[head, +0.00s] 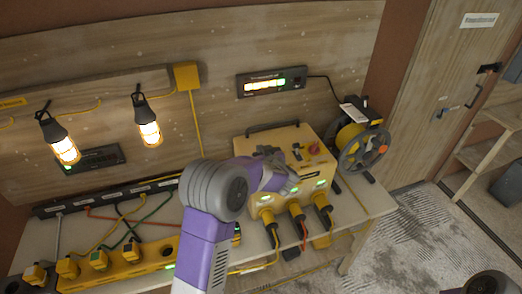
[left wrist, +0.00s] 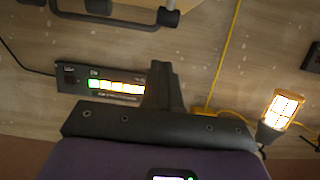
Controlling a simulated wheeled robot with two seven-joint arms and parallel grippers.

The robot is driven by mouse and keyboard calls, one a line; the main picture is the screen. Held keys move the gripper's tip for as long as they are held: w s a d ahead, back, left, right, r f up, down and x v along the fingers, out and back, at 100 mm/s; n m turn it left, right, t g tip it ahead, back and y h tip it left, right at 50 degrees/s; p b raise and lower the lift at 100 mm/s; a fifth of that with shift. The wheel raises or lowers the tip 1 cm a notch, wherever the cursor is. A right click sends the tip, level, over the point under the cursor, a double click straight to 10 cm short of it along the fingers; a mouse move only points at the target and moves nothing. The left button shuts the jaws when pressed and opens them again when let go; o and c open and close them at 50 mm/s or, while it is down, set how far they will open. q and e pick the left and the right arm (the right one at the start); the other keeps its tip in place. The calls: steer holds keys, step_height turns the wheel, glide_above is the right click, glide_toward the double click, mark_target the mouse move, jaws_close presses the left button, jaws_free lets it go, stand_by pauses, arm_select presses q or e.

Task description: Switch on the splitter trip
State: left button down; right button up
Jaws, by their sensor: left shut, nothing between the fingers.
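The splitter appears to be the yellow box (head: 257,205) on the bench in the head view. It has a black carry handle, a red knob (head: 314,148) and a small dark switch (head: 297,153) on its upper face. Green-lit sockets with plugs line its front. My left gripper (head: 290,183) is shut and empty, in front of the box's upper face and hiding part of it; I cannot tell whether it touches. In the left wrist view the closed fingers (left wrist: 164,85) show, with the box's handle (left wrist: 110,18) at the top edge. My right gripper is out of view.
A cable reel (head: 363,148) stands right of the box. A lit wall meter (head: 270,82) is above it. Two glowing lamps (head: 148,128) hang at left. A yellow socket strip (head: 120,262) and several cables crowd the bench's left side. Open floor lies at right.

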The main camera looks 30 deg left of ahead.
arm_select(q)
steer(key=s+d+r, duration=0.6)
steer(key=r, duration=0.1)
steer(key=shift+s+d+p, duration=0.2)
steer(key=shift+d+p, duration=0.05)
steer(key=shift+p, duration=0.05)
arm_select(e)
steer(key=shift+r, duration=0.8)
